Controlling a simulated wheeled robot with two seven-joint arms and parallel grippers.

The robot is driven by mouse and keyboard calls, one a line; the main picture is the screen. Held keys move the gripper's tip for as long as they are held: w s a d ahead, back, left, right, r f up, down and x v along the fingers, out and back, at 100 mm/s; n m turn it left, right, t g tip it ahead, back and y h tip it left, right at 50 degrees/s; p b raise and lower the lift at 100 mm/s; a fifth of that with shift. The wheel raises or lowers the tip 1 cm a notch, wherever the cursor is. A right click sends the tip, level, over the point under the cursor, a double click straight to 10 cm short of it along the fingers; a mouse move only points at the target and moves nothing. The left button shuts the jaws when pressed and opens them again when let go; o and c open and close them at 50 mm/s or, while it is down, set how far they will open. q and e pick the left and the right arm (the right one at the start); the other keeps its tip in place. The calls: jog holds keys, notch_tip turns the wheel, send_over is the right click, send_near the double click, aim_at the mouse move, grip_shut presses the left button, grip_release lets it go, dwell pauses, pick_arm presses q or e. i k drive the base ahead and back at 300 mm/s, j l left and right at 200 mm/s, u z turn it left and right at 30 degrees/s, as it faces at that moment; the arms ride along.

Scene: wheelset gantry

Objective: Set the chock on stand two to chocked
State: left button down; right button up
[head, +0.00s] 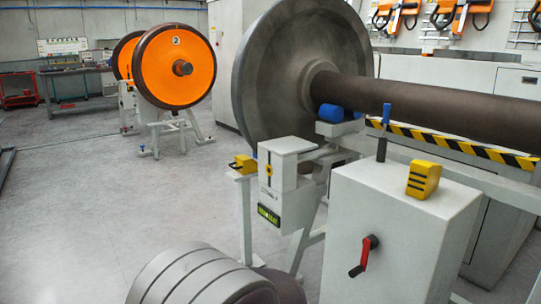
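A yellow chock-like block (424,180) sits on top of a white cabinet (395,225) at the right. Another yellow piece (243,164) sits on a small post at the near wheelset's stand, left of a white box (285,170) with a small yellow marker on its face and a green label below. I cannot read a stand number there. An orange wheel (176,72) marked "2" rests on a white stand (176,130) farther back at the left; any chock on it is too small to tell. Neither gripper is in view.
A large grey wheel (285,75) with a dark axle (430,100) fills the middle and right. A blue roller (331,113) is under the axle. The cabinet has a blue-handled lever (384,130) and a red crank (366,255). Grey floor (90,200) is clear at the left.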

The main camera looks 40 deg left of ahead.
aim_at(245, 165)
jog(key=i+j, duration=0.15)
jog(key=j, duration=0.45)
jog(key=i+j+z, duration=0.1)
jog(key=j, duration=0.45)
jog(key=i+j, duration=0.2)
jog(key=j, duration=0.4)
jog(key=i+j+z, duration=0.1)
jog(key=j, duration=0.5)
jog(key=i+j, duration=0.15)
jog(key=j, duration=0.45)
jog(key=i+j+z, duration=0.15)
jog(key=j, duration=1.1)
